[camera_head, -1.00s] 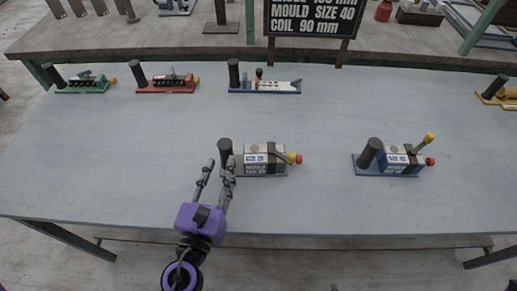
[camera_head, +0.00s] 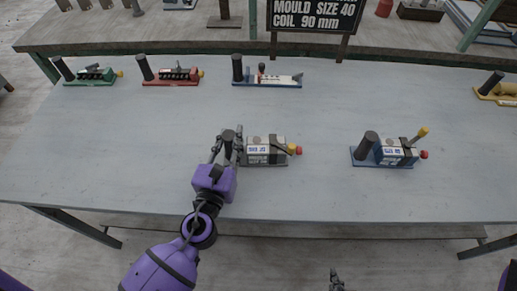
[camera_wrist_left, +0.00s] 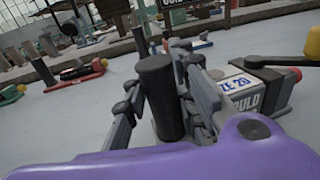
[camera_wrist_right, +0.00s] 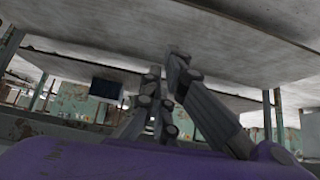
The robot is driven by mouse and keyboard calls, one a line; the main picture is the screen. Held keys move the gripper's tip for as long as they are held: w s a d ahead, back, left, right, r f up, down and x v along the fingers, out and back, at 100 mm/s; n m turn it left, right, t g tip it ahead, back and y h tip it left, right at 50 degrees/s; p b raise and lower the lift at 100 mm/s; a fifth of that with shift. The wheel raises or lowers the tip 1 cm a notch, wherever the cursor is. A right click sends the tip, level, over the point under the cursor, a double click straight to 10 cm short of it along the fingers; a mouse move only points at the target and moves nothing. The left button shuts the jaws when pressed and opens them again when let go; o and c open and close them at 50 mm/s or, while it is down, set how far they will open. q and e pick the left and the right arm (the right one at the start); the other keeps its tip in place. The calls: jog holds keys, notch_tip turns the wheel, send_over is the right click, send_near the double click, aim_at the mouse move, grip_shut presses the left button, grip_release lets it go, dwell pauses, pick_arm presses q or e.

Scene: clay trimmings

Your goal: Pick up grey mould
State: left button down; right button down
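The grey mould (camera_head: 266,150) stands on the table, a grey block with a white and blue "SIZE 20" label, a dark strap, and yellow and red knobs at its right end. It also shows in the left wrist view (camera_wrist_left: 262,90). Its upright black cylinder handle (camera_wrist_left: 160,95) is at its left end. My left gripper (camera_head: 228,143) is at this handle, open, with one finger on each side; I cannot tell whether either touches. My right gripper (camera_head: 336,278) is empty, low in front of the table; its fingertips look close together in the right wrist view (camera_wrist_right: 166,72).
A blue mould (camera_head: 392,152) stands to the right. Green (camera_head: 92,75), red (camera_head: 178,74) and blue-based (camera_head: 270,80) moulds line the back; a yellow one (camera_head: 495,92) is at the right edge. A sign (camera_head: 315,14) stands behind. The table (camera_head: 140,135) is clear left of my gripper.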

aim_at(231, 138)
pick_arm(q)
jog(key=shift+r, duration=0.1)
pick_arm(e)
jog(key=shift+s, duration=0.1)
